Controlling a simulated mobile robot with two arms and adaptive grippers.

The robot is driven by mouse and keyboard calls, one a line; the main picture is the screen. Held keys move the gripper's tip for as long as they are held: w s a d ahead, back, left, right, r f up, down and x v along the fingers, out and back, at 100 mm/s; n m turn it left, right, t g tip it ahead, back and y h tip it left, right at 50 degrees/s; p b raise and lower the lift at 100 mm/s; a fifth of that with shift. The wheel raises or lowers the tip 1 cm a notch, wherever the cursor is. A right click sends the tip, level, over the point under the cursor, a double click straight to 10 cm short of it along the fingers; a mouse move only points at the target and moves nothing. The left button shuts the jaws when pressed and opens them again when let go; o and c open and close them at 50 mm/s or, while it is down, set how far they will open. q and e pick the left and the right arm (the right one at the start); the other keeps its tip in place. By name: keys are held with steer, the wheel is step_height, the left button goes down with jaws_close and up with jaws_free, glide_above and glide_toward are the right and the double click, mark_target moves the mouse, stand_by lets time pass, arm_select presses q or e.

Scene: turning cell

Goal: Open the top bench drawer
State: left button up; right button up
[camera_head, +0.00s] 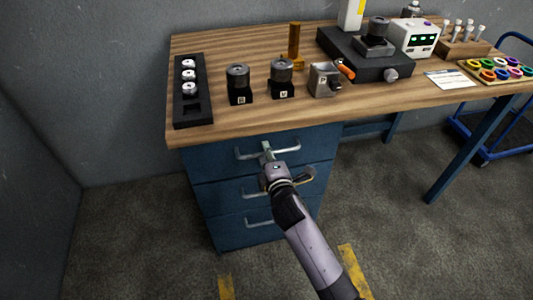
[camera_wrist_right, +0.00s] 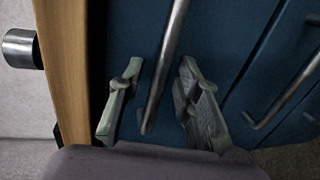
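The top bench drawer (camera_head: 215,167) is the uppermost blue drawer under the left part of the bench, and its face looks flush with the cabinet. Its grey bar handle (camera_head: 247,154) is partly hidden by my right gripper (camera_head: 267,152). In the right wrist view the handle (camera_wrist_right: 168,62) runs between the two fingers of my right gripper (camera_wrist_right: 161,68). The fingers are apart, one on each side of the bar, with visible gaps. My left gripper is not in view.
Two lower drawers with similar handles, such as the bottom one (camera_head: 260,223), sit beneath. The wooden benchtop (camera_head: 240,127) overhangs above and holds a black rack (camera_head: 190,105), two dark holders and a small vise (camera_head: 324,80). The floor before the drawers is open.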

steer(key=shift+w+a, duration=0.1)
steer(key=shift+w, duration=0.25)
jaws_close()
stand_by(0.8)
